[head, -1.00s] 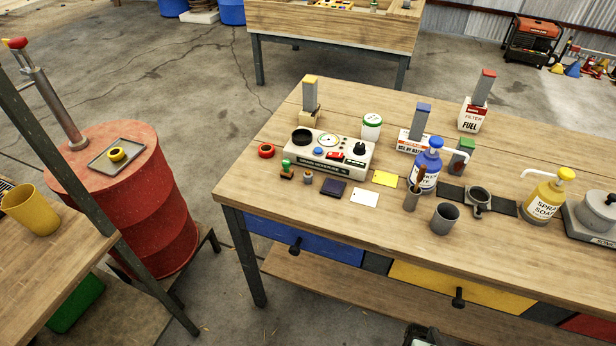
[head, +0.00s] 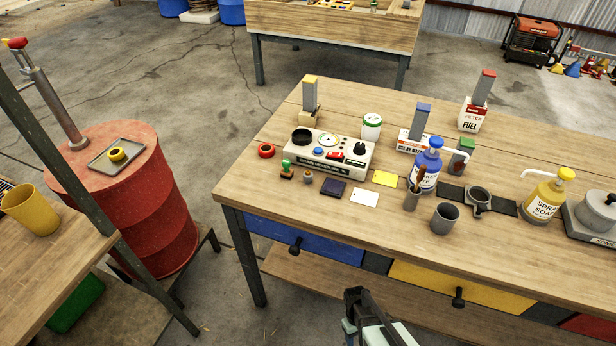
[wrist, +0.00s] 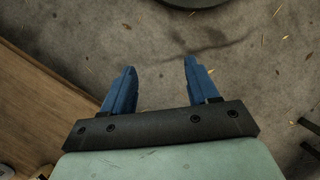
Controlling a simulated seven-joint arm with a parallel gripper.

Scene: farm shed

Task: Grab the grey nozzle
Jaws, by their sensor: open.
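I cannot tell for sure which thing is the grey nozzle. A small grey piece (head: 308,177) stands near the workbench's front left, between a green-topped stamp (head: 287,170) and a dark square pad (head: 333,187); it is too small to make out fully. My gripper (head: 356,298) is low in the head view, in front of the bench's drawers and away from the things on top. In the wrist view its two blue fingers (wrist: 160,66) are apart with nothing between them, over bare concrete floor.
The workbench (head: 255,190) holds a control box (head: 330,165), a blue pump bottle (head: 427,165), a yellow soap bottle (head: 547,200) and grey cups (head: 444,220). Drawer knobs (head: 458,298) stick out in front.

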